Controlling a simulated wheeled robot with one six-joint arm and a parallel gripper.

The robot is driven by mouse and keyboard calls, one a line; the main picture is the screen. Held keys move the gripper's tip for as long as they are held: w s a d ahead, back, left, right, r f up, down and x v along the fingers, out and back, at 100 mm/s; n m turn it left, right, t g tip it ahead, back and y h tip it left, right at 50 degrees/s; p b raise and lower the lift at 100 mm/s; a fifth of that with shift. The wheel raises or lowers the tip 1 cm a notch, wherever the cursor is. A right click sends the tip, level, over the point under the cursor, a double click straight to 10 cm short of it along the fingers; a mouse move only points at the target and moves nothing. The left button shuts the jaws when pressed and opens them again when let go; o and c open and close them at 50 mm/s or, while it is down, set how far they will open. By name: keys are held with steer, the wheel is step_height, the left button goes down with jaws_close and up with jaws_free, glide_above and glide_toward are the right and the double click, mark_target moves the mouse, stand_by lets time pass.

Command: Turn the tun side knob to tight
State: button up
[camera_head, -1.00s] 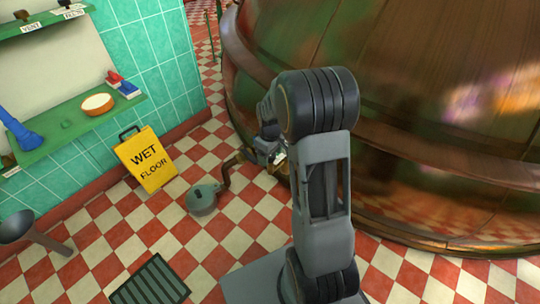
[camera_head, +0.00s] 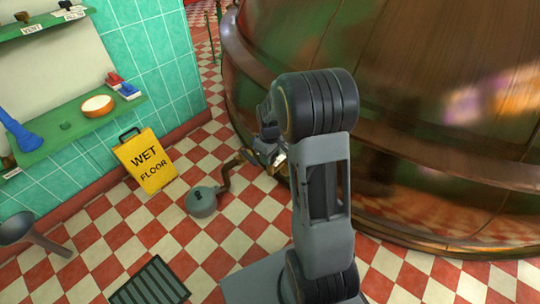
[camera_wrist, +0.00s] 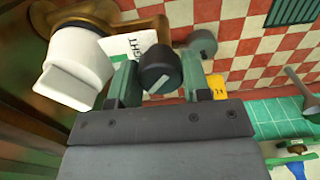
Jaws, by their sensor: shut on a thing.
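The dark round side knob (camera_wrist: 158,70) with a pale pointer line sits between the two green fingers of my gripper (camera_wrist: 160,80) in the wrist view. The gripper is shut on it. The pale line lies slanted on the knob's face. In the head view the large copper tun (camera_head: 420,120) fills the right side. My gripper (camera_head: 276,160) is low at the tun's left edge, and the knob cannot be made out there.
A white knob-like part (camera_wrist: 78,65) stands left of the fingers. A yellow wet-floor sign (camera_head: 148,160) stands by the tiled wall.

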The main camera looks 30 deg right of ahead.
steer(key=m+p, duration=0.2)
steer(key=m, duration=0.2)
steer(key=shift+r+m+p, duration=0.15)
steer(key=shift+m+p, duration=0.25)
steer(key=m+p, duration=0.2)
steer(key=m, duration=0.2)
steer(key=shift+m, duration=0.4)
steer(key=o, duration=0.9)
step_height(320, 180, up, 14)
steer(key=p, duration=0.3)
steer(key=shift+f+p, duration=0.2)
steer(key=shift+p, duration=0.2)
